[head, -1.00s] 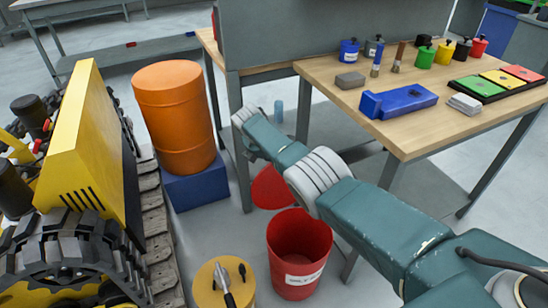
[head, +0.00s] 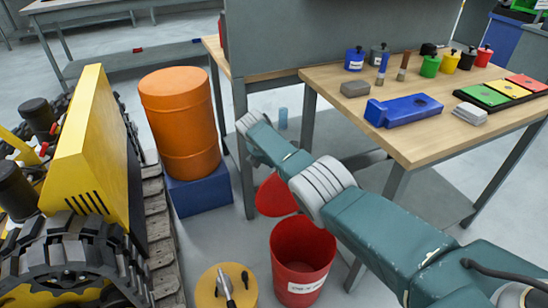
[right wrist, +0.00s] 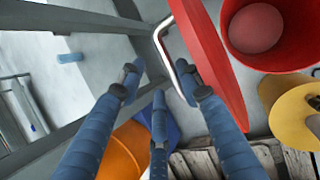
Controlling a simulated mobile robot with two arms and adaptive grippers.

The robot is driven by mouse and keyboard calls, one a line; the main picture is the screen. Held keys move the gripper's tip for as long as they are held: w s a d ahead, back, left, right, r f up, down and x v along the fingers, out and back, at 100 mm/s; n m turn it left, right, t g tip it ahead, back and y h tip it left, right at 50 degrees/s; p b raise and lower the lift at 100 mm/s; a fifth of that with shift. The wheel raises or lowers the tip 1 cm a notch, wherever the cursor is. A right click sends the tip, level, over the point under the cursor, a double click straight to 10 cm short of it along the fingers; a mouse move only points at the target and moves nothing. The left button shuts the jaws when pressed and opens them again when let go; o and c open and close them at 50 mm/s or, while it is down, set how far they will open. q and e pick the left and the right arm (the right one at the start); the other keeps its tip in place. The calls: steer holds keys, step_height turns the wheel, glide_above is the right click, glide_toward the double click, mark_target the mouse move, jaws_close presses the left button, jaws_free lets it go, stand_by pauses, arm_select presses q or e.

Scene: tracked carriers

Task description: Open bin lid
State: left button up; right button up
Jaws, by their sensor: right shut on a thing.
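The red bin (head: 301,276) stands on the floor with its mouth open; its inside also shows in the right wrist view (right wrist: 291,49). The red lid (head: 276,196) is off the bin's mouth, tilted on the far side of it. In the right wrist view the lid (right wrist: 205,52) is seen nearly edge-on, with a silver bar handle (right wrist: 161,47). My right gripper (right wrist: 160,83) has its fingers at this handle and is shut on it; the exact contact is partly hidden. In the head view my arm hides the right gripper. My left gripper is not in view.
An orange barrel (head: 180,125) on a blue block (head: 202,194) stands left of the lid. A yellow round-topped stand (head: 213,288) is beside the bin. A yellow tracked carrier (head: 87,150) fills the left. The workbench (head: 440,135) with blocks and weights is at right.

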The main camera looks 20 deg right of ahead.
steer(key=v, duration=1.2)
steer(key=shift+a+f, duration=0.1)
steer(key=shift+a, duration=0.05)
